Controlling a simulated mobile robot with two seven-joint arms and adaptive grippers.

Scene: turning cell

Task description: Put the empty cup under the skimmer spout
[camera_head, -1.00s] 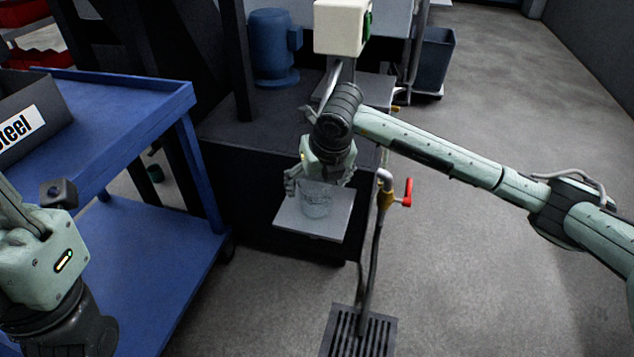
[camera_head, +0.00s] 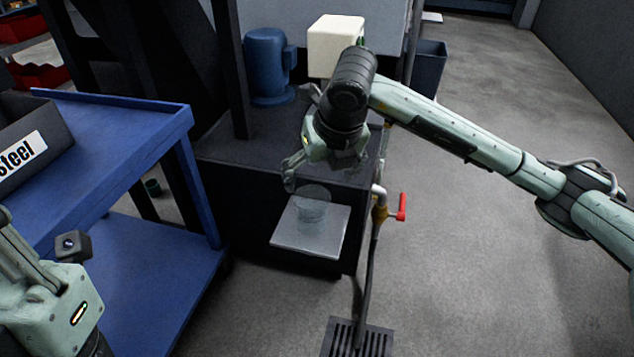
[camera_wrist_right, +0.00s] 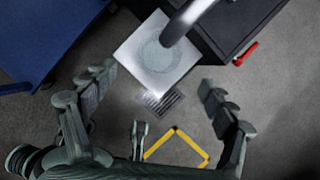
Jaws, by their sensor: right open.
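The clear cup (camera_head: 312,214) stands upright on a light square plate (camera_head: 290,238) that juts from the dark machine. In the right wrist view the cup (camera_wrist_right: 150,60) is a faint round outline on the plate (camera_wrist_right: 138,36). The grey curved spout (camera_wrist_right: 188,20) crosses over the cup in that view, its end over the cup's middle. The white skimmer box (camera_head: 332,42) stands behind. My right gripper (camera_head: 330,176) is open and empty, above the cup and apart from it; its fingers (camera_wrist_right: 158,80) spread wide. My left gripper (camera_head: 72,246) is at the lower left, its grip unclear.
A blue cart (camera_head: 120,125) with a bin labelled "Steel" (camera_head: 30,125) stands at the left. A pipe with a red-handled valve (camera_head: 401,207) rises just right of the plate, above a floor drain grate (camera_head: 345,340). Open floor lies to the right.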

